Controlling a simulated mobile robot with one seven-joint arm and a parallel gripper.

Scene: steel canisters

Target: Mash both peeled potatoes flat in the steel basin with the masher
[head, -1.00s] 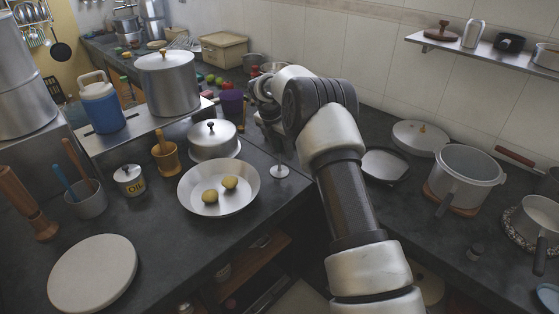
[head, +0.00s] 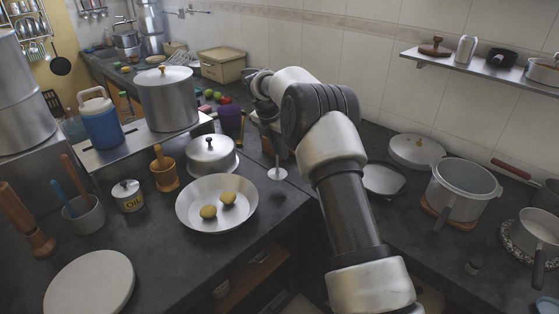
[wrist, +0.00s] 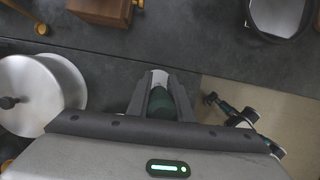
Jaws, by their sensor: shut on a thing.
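Two peeled yellow potatoes, the left one (head: 208,212) and the right one (head: 228,198), sit whole and rounded in the wide steel basin (head: 238,216) on the counter in the head view. My gripper (wrist: 160,84) is shut on the masher, whose dark green handle (wrist: 159,103) shows between the fingers in the wrist view. In the head view the masher's pale round plate (head: 277,174) hangs below my gripper, to the right of the basin and apart from it.
A lidded steel pot (head: 211,150) stands just behind the basin. A round white board (head: 90,285) lies front left. A purple cup (head: 230,122) stands behind. The counter edge lies in front.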

